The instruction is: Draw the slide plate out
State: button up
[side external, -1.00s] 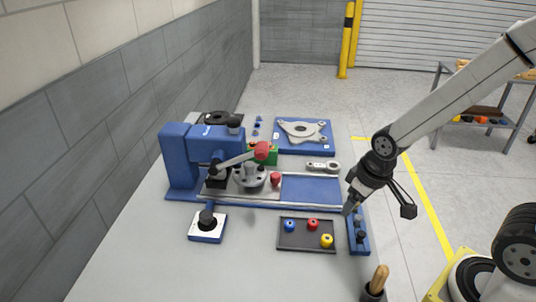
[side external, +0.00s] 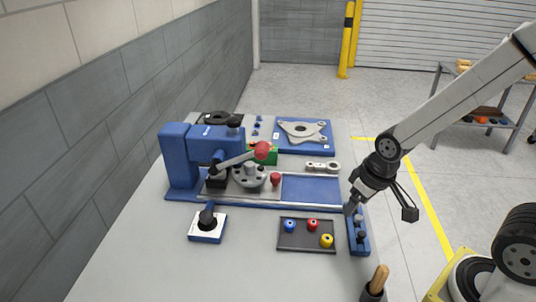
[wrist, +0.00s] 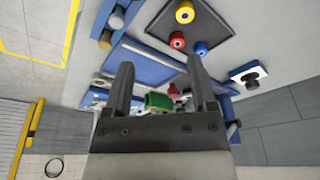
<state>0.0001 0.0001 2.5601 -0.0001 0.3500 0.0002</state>
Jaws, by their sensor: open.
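The grey slide plate (side external: 215,190) lies in the blue fixture's rail (side external: 312,190), toward its left end. A red knob (side external: 276,179) stands at the plate's right end; a small red piece that looks like this knob shows between my fingers in the wrist view (wrist: 174,89). A round grey part (side external: 249,176) sits on the plate under a red-tipped clamp lever (side external: 261,151). My gripper (side external: 349,208) is open and empty, right of the fixture near the small blue block; its two fingers are apart in the wrist view (wrist: 160,76).
A dark tray (side external: 286,246) holds blue, red and yellow parts in front of the fixture. A narrow blue block (side external: 359,246) with dark knobs lies below my gripper. A switch box (side external: 206,236) is front left. A blue plate with a grey bracket (side external: 302,131) is behind.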

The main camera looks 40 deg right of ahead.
jog(key=shift+o, duration=0.5)
jog(key=n+g, duration=0.3)
jog(key=n, duration=1.1)
send_over(275, 174)
jog(key=shift+f, duration=0.4)
jog(key=shift+f, duration=0.15)
jog(key=shift+s+f, duration=0.1)
jog(key=shift+f, duration=3.65)
